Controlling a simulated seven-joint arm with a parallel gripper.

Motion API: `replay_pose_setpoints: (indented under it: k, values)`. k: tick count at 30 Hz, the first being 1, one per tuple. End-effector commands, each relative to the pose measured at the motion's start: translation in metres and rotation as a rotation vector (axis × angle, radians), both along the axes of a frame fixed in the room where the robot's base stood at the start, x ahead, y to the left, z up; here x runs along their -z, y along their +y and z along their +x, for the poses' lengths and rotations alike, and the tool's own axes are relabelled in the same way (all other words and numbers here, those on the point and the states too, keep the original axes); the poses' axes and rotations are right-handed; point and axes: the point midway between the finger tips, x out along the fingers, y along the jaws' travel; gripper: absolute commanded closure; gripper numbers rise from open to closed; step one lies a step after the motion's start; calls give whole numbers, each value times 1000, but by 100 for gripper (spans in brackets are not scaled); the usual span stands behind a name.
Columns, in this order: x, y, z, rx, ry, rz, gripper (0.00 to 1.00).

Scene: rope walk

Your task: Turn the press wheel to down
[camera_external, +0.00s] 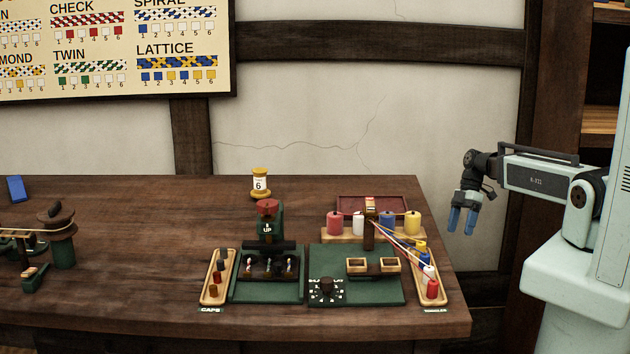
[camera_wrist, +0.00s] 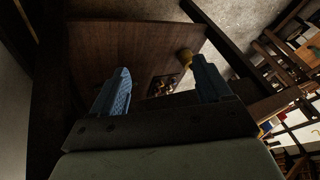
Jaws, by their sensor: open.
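The press (camera_external: 270,225) stands at the back of a green board on the table, with a red wheel (camera_external: 268,206) on top. A label on its front reads "UP". Below it a dark block holds several small pegs (camera_external: 270,265). My gripper (camera_external: 462,220) hangs in the air off the table's right end, fingers pointing down, well apart from the press. In the wrist view my gripper (camera_wrist: 158,88) is open, with nothing between its blue fingers. The press is not clearly made out in the wrist view.
A yellow spool marked 6 (camera_external: 260,184) stands behind the press. A caps tray (camera_external: 217,278) lies left. The table's middle left is clear.

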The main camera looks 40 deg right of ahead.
Motion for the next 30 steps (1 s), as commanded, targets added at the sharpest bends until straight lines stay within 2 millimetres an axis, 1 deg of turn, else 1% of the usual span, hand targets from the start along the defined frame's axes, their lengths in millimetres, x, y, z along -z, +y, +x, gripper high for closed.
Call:
replay_pose_setpoints:
  k: [1, 3, 7, 12, 16, 18, 23, 26, 30]
  values:
    - [-15, -8, 6, -33, -43, 13, 22]
    - [-32, -14, 12, -87, -99, 30, 22]
    - [-59, -22, 21, -176, -183, 51, 22]
    - [-88, -24, 36, -292, -267, 62, 22]
    - [-109, -17, 55, -395, -319, 60, 22]
    - [-118, -7, 67, -457, -336, 56, 22]
    - [-133, 21, 93, -572, -353, 41, 22]
    - [-143, 45, 111, -647, -359, 27, 22]
    - [-158, 85, 137, -761, -366, 6, 22]
